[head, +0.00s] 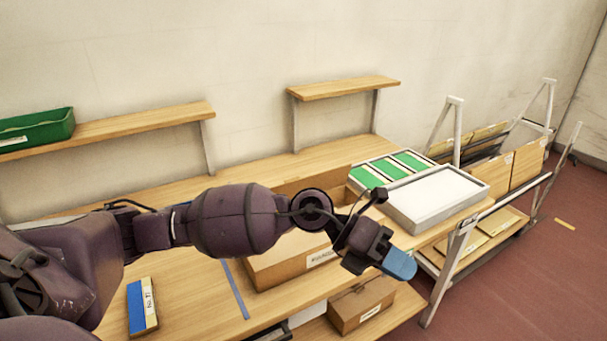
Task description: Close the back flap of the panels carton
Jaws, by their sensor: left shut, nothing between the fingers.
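An open brown carton (272,272) with a white label on its front stands on the wooden bench, largely hidden behind my left arm. I cannot read the label surely. A brown flap (318,182) stands up along the carton's back side, partly covered by my arm. My left gripper (399,264) is shut and empty, its blue fingertips pointing down to the right. In the picture it lies right of the carton's front, apart from the back flap. How high it is above the bench is hard to tell. My right gripper is out of view.
A tray with green panels (392,167) and a grey tray with a white inside (438,195) sit right of the carton. A blue and yellow box (142,306) lies left. Another carton (362,303) is on the lower shelf. A wall shelf (343,88) hangs behind; a cart (500,215) stands right.

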